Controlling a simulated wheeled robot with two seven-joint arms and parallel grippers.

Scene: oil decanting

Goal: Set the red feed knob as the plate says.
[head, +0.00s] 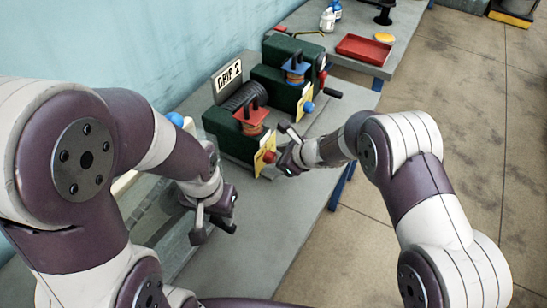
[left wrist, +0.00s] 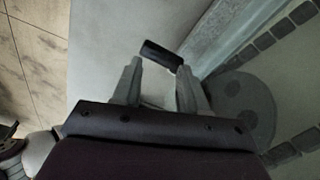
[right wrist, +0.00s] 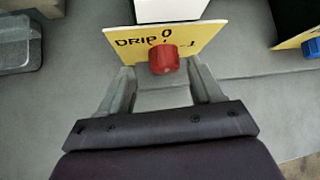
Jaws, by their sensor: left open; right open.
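The plate (head: 228,76) reads "DRIP 2" and stands behind the nearer green machine (head: 231,142). The red feed knob (head: 269,157) is on the yellow dial card (head: 259,164) at that machine's front. My left gripper (head: 213,228) is open and empty over the bench.
A second green machine (head: 277,86) with a blue knob (head: 309,107) stands behind. A red tray (head: 363,49) lies on the far bench. A black cylindrical part (left wrist: 161,54) shows beyond my left fingertips.

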